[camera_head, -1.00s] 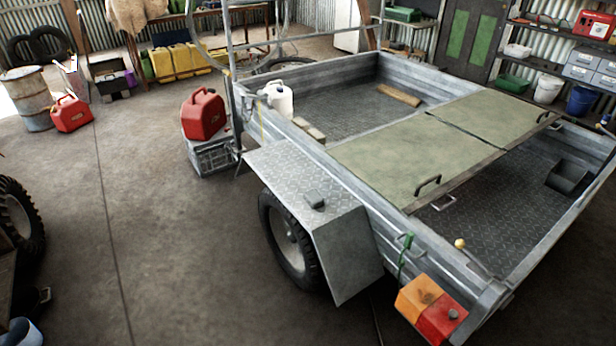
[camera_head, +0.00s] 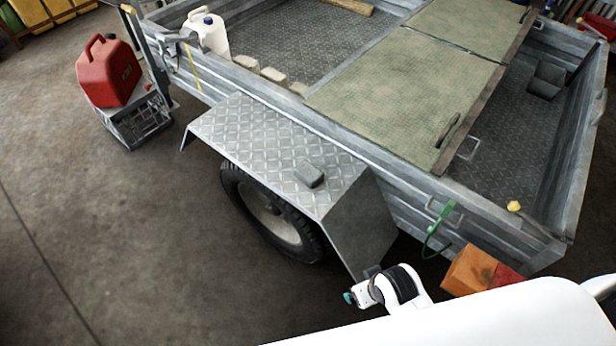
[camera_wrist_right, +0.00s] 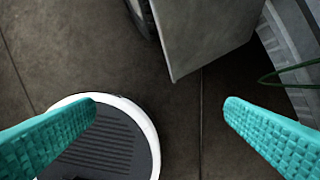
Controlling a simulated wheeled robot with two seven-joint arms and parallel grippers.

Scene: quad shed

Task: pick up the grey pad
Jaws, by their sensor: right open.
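The grey pad (camera_head: 310,174), a small dark grey block, lies on the checker-plate mudguard (camera_head: 250,140) of the trailer in the head view. My right gripper (camera_head: 349,298) shows at the bottom of the head view, below the mudguard and apart from the pad. In the right wrist view its two teal fingers (camera_wrist_right: 160,110) are spread apart with nothing between them. The pad is not visible in the wrist view. My left gripper is not in view.
The trailer's wheel (camera_head: 270,215) sits under the mudguard. An orange and red lamp (camera_head: 475,268) and a green cord (camera_head: 436,222) are near my right arm. A red fuel can (camera_head: 108,72) stands on a crate (camera_head: 140,120). The floor at left is clear.

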